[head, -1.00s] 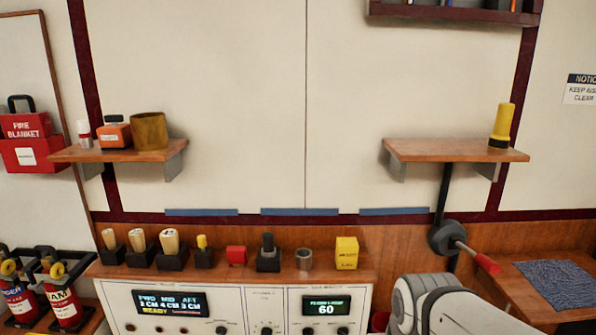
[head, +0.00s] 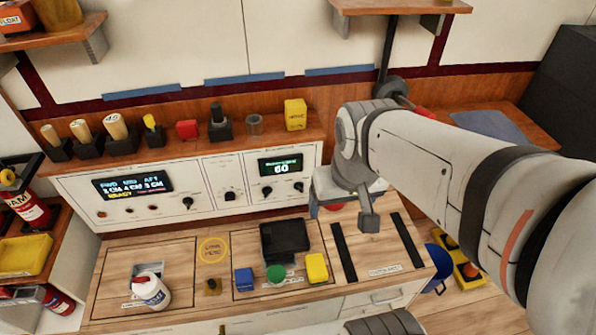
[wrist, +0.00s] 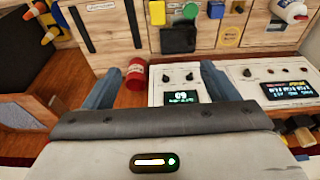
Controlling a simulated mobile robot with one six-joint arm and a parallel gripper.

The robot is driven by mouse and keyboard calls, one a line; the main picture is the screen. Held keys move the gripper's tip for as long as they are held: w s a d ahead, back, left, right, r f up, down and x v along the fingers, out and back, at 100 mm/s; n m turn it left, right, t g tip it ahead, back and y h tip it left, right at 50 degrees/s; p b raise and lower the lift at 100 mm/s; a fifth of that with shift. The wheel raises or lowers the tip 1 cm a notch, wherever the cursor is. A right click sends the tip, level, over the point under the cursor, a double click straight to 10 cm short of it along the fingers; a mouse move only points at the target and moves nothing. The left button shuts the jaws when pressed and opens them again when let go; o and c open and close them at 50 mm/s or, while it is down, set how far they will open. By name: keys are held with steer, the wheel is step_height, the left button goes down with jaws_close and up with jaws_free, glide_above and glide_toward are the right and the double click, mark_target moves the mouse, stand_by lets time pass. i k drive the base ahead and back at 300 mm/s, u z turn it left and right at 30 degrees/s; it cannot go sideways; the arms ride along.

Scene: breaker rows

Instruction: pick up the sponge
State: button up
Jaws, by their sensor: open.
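A plain yellow block (head: 316,267), which looks like the sponge, lies on the wooden bench top right of a green round item (head: 276,273). It also shows in the wrist view (wrist: 174,24), near the top. My gripper (head: 340,212) hangs over the back of the bench, behind and right of the yellow block and apart from it. In the wrist view its two fingers stand wide apart (wrist: 158,82), with nothing held. A red can (wrist: 136,74) shows beyond the fingers and is partly hidden by my gripper in the head view.
A blue block (head: 243,279), a black tray (head: 285,238) and a white bottle (head: 151,291) are on the bench. Two black strips (head: 343,252) lie right of the yellow block. The control panel (head: 190,190) rises behind, with a yellow box (head: 295,114) on its ledge.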

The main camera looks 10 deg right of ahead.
mark_target(317, 272)
steer(key=z, duration=0.1)
steer(key=k, duration=0.55)
steer(key=u, duration=1.85)
steer(key=k, duration=1.25)
steer(key=z, duration=1.1)
steer(key=i, duration=1)
